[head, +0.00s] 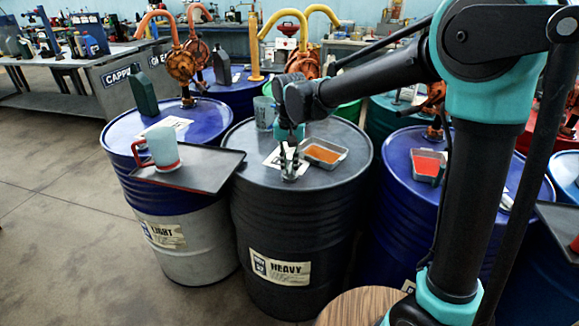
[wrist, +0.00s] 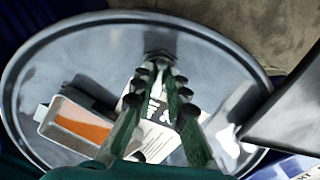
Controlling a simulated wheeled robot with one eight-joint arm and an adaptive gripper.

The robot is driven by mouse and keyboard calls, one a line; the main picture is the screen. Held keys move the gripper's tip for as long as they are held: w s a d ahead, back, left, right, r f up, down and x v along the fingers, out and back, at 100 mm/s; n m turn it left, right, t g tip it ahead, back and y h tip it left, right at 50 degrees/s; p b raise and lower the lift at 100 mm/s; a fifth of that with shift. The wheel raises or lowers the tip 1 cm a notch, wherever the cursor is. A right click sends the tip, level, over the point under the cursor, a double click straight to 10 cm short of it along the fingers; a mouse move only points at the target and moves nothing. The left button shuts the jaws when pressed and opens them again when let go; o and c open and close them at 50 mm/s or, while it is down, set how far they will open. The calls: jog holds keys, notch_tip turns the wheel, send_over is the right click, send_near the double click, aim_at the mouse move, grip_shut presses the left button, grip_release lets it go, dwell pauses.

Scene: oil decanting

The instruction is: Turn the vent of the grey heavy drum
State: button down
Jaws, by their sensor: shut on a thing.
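The grey heavy drum (head: 300,222) stands in the middle of the head view, with a HEAVY label on its side. Its round lid (wrist: 60,60) fills most of the wrist view. My gripper (head: 289,168) points down at the near part of the lid. Its fingertips (wrist: 160,70) are closed in on the small dark vent (wrist: 158,55), which they partly hide. The vent's turned angle cannot be made out.
A grey pan of orange oil (head: 323,153) and a white paper (wrist: 155,138) lie on the lid near my gripper. At left, a dark tray (head: 210,170) bearing a pale mug (head: 161,147) reaches close to the drum. Blue drums flank it.

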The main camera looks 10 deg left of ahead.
aim_at(290, 170)
jog(key=c, duration=1.5)
grip_release()
jog(key=shift+c, duration=0.2)
jog(key=shift+r, duration=0.1)
notch_tip(290, 170, up, 12)
jog(key=w+d+f+t, duration=0.1)
jog(key=d+f, duration=0.2)
jog(key=d, duration=0.3)
jog(key=d+f, duration=0.4)
jog(key=d, duration=0.3)
jog(key=s+d+f+t, duration=0.1)
jog(key=s+d+f, duration=0.3)
jog(key=d, duration=0.3)
jog(key=s+d+f+t, duration=0.1)
jog(key=s+d+f, duration=0.3)
jog(key=d+f, duration=0.2)
jog(key=s+d+f+m+t, duration=0.1)
jog(key=s+d+f, duration=0.4)
jog(key=d, duration=0.5)
jog(key=shift+f, duration=0.25)
